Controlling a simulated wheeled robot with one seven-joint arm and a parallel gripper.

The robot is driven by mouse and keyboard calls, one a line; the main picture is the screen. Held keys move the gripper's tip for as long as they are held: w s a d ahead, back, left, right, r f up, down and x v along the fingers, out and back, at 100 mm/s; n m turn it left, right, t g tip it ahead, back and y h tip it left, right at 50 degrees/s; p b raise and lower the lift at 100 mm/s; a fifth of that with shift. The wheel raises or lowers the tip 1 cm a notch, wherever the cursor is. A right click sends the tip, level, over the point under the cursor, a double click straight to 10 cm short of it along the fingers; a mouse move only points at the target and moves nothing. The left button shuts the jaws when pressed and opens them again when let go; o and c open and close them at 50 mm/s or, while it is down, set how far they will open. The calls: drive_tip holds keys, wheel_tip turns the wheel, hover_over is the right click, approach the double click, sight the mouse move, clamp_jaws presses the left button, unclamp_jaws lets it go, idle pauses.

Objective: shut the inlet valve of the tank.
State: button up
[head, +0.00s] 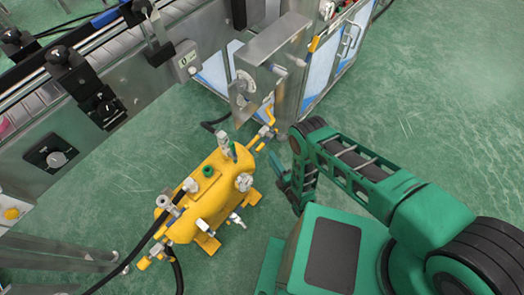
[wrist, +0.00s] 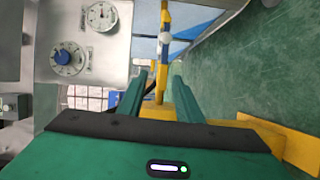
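The yellow tank (head: 208,190) stands on the floor with several valves, a gauge (head: 243,182) and fittings on it. A yellow-handled valve (head: 264,133) sits at its far end, beside the steel machine. I cannot tell for sure which valve is the inlet one. My gripper (head: 279,168) is just right of the tank's far end. In the wrist view my gripper (wrist: 160,96) is open, its two green fingers apart. A yellow upright bar (wrist: 164,60) with a pale round part shows between and beyond the fingertips; no contact is visible.
A steel control box (head: 268,75) stands beyond the tank; the wrist view shows its blue knob (wrist: 63,57) and dial (wrist: 102,16). A conveyor (head: 75,95) runs along the left. A black hose (head: 130,258) leaves the tank's near end. Green floor at right is clear.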

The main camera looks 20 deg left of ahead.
drive_tip(key=w+a+f, duration=0.1)
drive_tip(key=w+a, duration=0.3)
drive_tip(key=a, duration=0.2)
drive_tip(key=shift+a+f+n+y, duration=0.2)
drive_tip(key=shift+a+n+y, duration=0.1)
drive_tip(key=shift+y, duration=0.1)
idle(0.3)
drive_tip(key=shift+s+d, duration=0.1)
clamp_jaws()
